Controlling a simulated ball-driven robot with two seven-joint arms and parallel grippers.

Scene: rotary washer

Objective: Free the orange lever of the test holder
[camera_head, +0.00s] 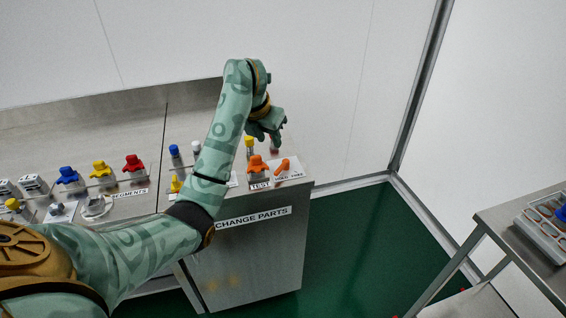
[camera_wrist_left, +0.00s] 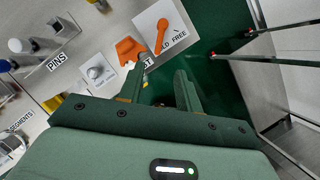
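The orange lever (camera_head: 283,165) sits on a small white plate at the right front of the bench. The left wrist view shows it (camera_wrist_left: 163,30) with its narrow end beside the HOLD FREE lettering, closer to HOLD, which is partly covered. Next to it is the test holder's orange lobed piece (camera_head: 257,164), behind a TEST label; it also shows in the left wrist view (camera_wrist_left: 130,50). My left gripper (camera_head: 266,136) hangs above and behind them. Its fingers are apart and empty in the left wrist view (camera_wrist_left: 161,76), clear of the lever. My right gripper is out of view.
Blue (camera_head: 68,176), yellow (camera_head: 101,170) and red (camera_head: 134,163) capped parts stand along the bench to the left. A side table with a tray (camera_head: 545,230) is at right. Green floor lies beyond the bench edge.

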